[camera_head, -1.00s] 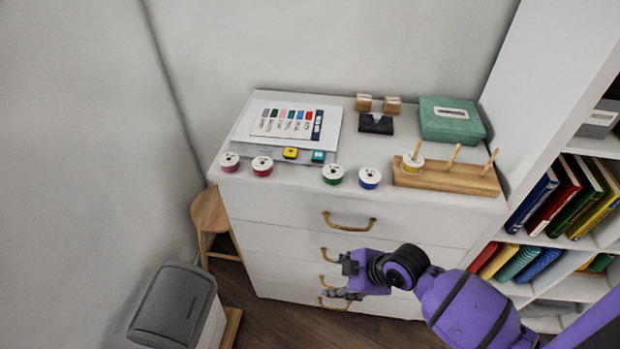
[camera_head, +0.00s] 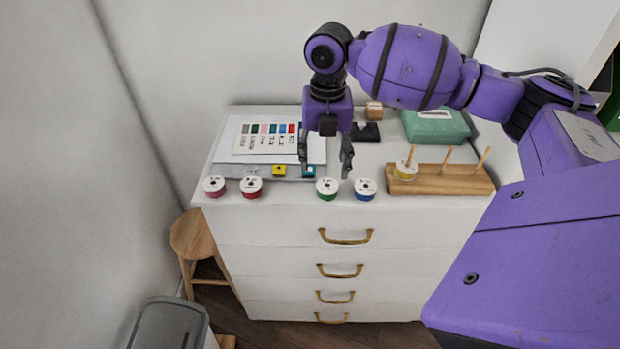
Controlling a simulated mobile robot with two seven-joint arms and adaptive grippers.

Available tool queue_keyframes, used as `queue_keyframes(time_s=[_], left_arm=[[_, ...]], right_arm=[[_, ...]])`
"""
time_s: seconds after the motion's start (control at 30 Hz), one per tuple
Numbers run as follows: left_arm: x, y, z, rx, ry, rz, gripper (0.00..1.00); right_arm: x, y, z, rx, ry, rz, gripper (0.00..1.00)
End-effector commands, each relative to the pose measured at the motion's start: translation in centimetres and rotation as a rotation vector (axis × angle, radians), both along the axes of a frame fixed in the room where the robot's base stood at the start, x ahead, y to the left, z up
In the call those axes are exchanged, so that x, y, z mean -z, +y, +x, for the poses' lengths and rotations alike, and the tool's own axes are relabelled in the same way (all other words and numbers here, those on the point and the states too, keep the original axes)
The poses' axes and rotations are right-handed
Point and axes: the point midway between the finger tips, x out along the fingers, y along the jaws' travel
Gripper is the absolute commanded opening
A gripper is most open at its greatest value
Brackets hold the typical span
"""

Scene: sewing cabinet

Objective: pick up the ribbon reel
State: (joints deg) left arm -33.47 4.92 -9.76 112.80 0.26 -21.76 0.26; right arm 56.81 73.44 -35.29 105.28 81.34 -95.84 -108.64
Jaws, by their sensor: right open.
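Several ribbon reels with white tops stand along the front of the white cabinet top. From left they are a pink reel (camera_head: 214,186), a red reel (camera_head: 251,187), a green reel (camera_head: 327,189) and a blue reel (camera_head: 365,189). My left gripper is not in view.
A colour card (camera_head: 262,138) on pale sheets lies at the back left, with a small yellow block (camera_head: 279,170) near it. A green box (camera_head: 436,126) stands at the back right, partly behind my arm. A stool (camera_head: 200,235) stands left of the cabinet (camera_head: 270,231).

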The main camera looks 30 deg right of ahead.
Motion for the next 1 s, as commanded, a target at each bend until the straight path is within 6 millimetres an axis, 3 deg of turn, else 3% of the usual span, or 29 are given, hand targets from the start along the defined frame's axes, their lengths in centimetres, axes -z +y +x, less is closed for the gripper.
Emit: queue_keyframes(time_s=[0.17, 0.5, 0.73, 0.93, 1.0], left_arm=[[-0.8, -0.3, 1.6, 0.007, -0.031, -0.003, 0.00], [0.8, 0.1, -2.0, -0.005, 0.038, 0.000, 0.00], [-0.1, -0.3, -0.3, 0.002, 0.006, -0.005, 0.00], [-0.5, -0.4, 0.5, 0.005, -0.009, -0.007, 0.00], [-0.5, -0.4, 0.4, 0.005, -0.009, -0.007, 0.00]], right_arm=[[0.9, -0.1, -0.2, -0.009, 0.006, -0.002, 0.56], [4.3, -0.1, -0.2, -0.008, 0.004, 0.000, 0.56], [7.5, -0.2, -0.1, -0.008, 0.002, -0.001, 0.56], [7.7, -0.2, -0.1, -0.008, 0.001, -0.001, 0.56], [7.7, -0.2, -0.1, -0.008, 0.001, -0.001, 0.49]])
